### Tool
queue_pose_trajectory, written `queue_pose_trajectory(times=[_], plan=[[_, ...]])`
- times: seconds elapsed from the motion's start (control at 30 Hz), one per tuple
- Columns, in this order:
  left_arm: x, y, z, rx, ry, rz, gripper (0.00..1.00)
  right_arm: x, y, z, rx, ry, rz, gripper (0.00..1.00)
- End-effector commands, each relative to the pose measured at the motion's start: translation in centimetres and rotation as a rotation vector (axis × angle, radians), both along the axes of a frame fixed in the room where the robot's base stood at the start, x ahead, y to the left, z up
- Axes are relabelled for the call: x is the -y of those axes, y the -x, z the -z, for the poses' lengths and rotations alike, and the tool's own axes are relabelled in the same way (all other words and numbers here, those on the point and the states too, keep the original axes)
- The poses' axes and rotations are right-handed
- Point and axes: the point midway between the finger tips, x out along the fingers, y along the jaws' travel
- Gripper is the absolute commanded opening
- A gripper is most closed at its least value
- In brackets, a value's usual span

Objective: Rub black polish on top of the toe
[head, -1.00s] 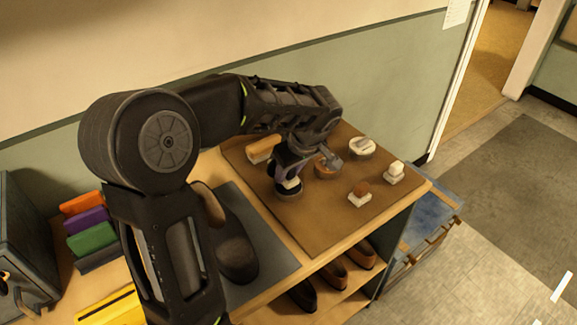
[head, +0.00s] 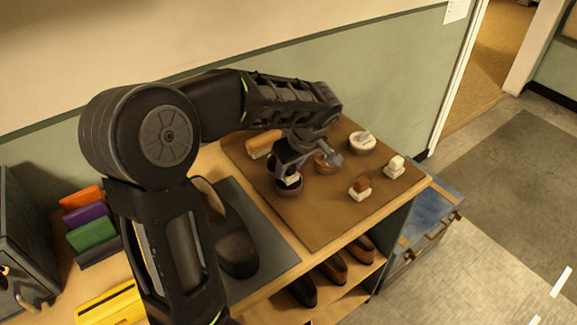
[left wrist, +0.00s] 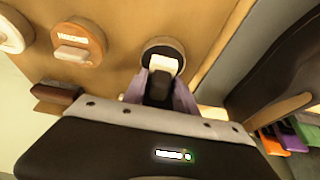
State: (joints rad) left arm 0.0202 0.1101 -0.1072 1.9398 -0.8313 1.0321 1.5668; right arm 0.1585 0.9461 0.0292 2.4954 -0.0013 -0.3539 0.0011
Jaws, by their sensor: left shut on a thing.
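The dark shoe (head: 237,248) rests on the grey mat (head: 268,228), its toe towards the front and its rear partly hidden by my left arm. The black polish tin (head: 282,193) stands on the brown board, and in the left wrist view the tin (left wrist: 152,45) shows as a dark round. My left gripper (head: 286,172) points down over this tin, shut on a pale applicator block (left wrist: 164,66). The block is at the tin's opening; whether it touches the polish I cannot tell. The shoe also shows at the right in the left wrist view (left wrist: 275,60). My right gripper is not in view.
On the brown board (head: 315,220) are a brown tin (head: 326,164), a white tin (head: 361,144), two small applicators (head: 359,188) and a wooden brush (head: 263,142). Colored boxes (head: 92,236) stand at the left. More shoes (head: 332,268) sit on the shelf below.

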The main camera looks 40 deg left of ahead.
Motion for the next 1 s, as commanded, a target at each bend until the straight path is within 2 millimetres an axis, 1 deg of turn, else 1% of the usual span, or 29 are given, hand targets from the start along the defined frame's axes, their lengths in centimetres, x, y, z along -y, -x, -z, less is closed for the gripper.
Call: queue_pose_trajectory(times=[0.73, 1.0], plan=[[0.00, 0.00, 0.87, 0.000, 0.000, 0.000, 0.01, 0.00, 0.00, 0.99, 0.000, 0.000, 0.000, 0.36], [0.00, 0.00, 0.81, 0.000, 0.000, 0.000, 0.01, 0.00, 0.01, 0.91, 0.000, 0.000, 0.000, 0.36]])
